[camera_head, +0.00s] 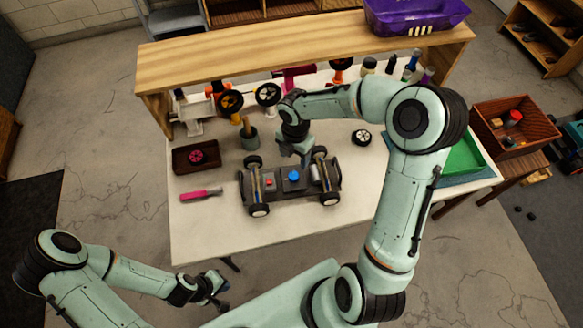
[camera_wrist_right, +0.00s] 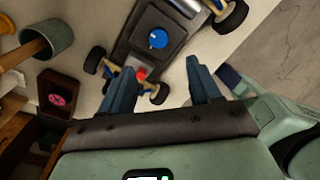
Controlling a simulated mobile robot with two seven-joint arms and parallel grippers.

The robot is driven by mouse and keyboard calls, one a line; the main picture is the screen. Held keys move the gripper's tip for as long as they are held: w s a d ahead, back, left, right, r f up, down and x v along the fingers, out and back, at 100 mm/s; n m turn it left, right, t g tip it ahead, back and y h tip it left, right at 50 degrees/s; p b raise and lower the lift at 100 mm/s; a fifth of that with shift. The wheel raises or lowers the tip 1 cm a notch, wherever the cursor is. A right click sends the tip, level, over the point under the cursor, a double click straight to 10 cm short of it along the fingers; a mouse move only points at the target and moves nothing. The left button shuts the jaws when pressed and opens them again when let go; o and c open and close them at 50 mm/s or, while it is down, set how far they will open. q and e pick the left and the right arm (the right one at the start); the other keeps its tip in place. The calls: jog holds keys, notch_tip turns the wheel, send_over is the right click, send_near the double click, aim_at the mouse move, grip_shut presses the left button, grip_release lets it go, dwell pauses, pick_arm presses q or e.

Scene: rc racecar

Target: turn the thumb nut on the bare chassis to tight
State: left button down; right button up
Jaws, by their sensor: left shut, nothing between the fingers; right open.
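The bare chassis (camera_head: 318,187) is a dark car frame with black wheels, standing on the white tabletop. A round blue knob (camera_head: 293,175), which looks like the thumb nut, sits on its middle deck; it also shows in the right wrist view (camera_wrist_right: 158,39). A smaller red part (camera_head: 269,183) lies to its left and also shows in the wrist view (camera_wrist_right: 140,73). My right gripper (camera_head: 303,160) is open and empty above the chassis's far side, apart from the blue knob. My left gripper (camera_head: 222,302) is shut and empty, in front of the table.
A pink-handled tool (camera_head: 201,194) lies left of the chassis. A brown tray (camera_head: 181,160) holds a pink wheel. A cup (camera_head: 249,138) and a loose wheel (camera_head: 361,137) stand behind. A wooden shelf (camera_head: 300,45) spans the back. The front tabletop is clear.

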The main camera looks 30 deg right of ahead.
aim_at(294, 175)
notch_tip(294, 175, down, 12)
jog(key=shift+w+r, duration=0.15)
jog(key=shift+r, duration=0.05)
jog(key=shift+c, duration=0.4)
jog(key=c, duration=1)
